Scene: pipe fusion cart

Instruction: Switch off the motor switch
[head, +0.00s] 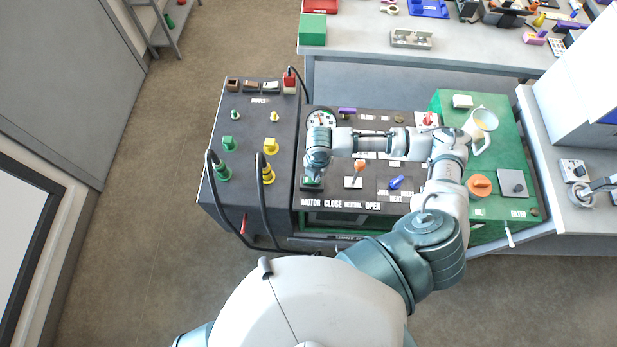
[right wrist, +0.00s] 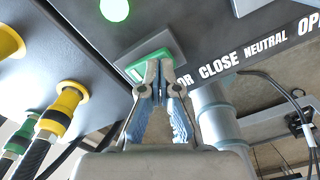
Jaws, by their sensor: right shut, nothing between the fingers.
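The motor switch (right wrist: 135,72) is a green rocker in a grey frame on the dark panel, left of the lettering, in the right wrist view. In the head view a small part of the switch (head: 310,184) shows above the word MOTOR. My right gripper (right wrist: 160,64) is shut and empty. Its fingertips are at the right part of the switch and cover some of it; I cannot tell whether they touch it. In the head view my right gripper (head: 314,174) points down at the panel's left front corner. My left gripper is not in view.
A round green lamp (right wrist: 115,9) glows beyond the switch. Yellow (head: 268,174) and green (head: 222,172) hose connectors with black hoses stand left of the panel. A lever with an orange knob (head: 359,165) and a blue handle (head: 397,182) are to the right.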

